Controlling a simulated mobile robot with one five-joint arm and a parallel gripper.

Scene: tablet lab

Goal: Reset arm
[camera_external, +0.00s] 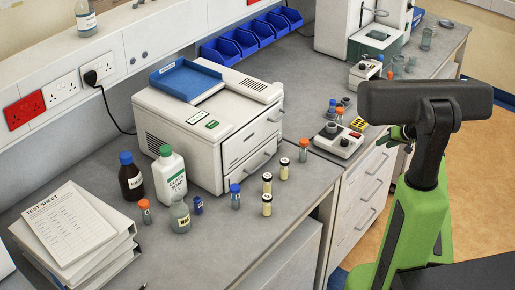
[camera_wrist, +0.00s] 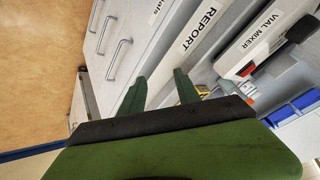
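My gripper (camera_wrist: 160,77) shows in the wrist view as two green fingers, set apart with nothing held between them. It is beside the bench front, over drawer fronts (camera_wrist: 130,50) with grey handles. In the external view a green part of my gripper (camera_external: 401,134) shows at the right, near the bench edge; the black bar of my arm hides most of it.
A white drawered machine (camera_external: 215,125) stands mid-bench. Vials, a brown bottle (camera_external: 131,178), a white bottle (camera_external: 169,173) and stacked binders (camera_external: 75,235) stand nearby. A small mixer (camera_external: 338,140) is near the bench edge. Orange floor (camera_external: 480,150) is open at right.

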